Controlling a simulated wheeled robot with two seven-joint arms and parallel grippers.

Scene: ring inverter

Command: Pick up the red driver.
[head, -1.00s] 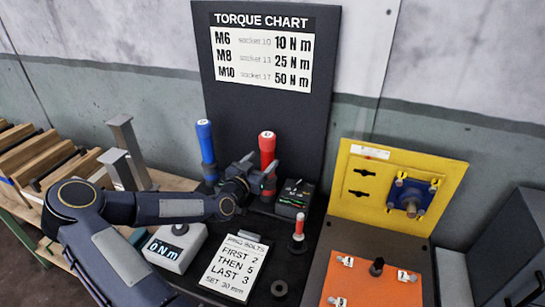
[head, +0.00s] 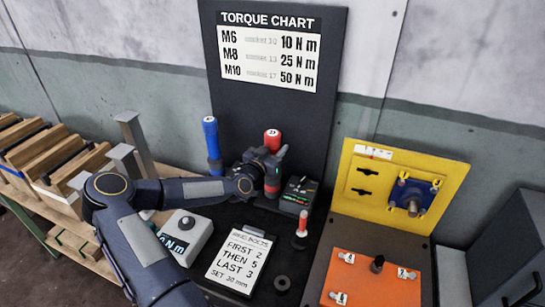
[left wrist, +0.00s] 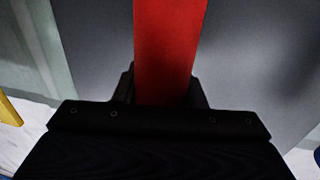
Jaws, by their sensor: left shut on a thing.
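The red driver (head: 272,139) stands upright at the back of the black bench mat, in front of the torque chart board. Its top shows above my left gripper (head: 272,165), which is around its handle and shut on it. In the left wrist view, the red handle (left wrist: 168,50) runs between the fingers, whose tips are mostly hidden. My right gripper is not in view.
A blue driver (head: 211,140) stands just left of the gripper. A dark box (head: 297,195) and a small red-topped tool (head: 301,225) are to the right. A grey display box (head: 187,236) and an instruction card (head: 240,258) lie in front. A yellow panel (head: 353,205) stands at right.

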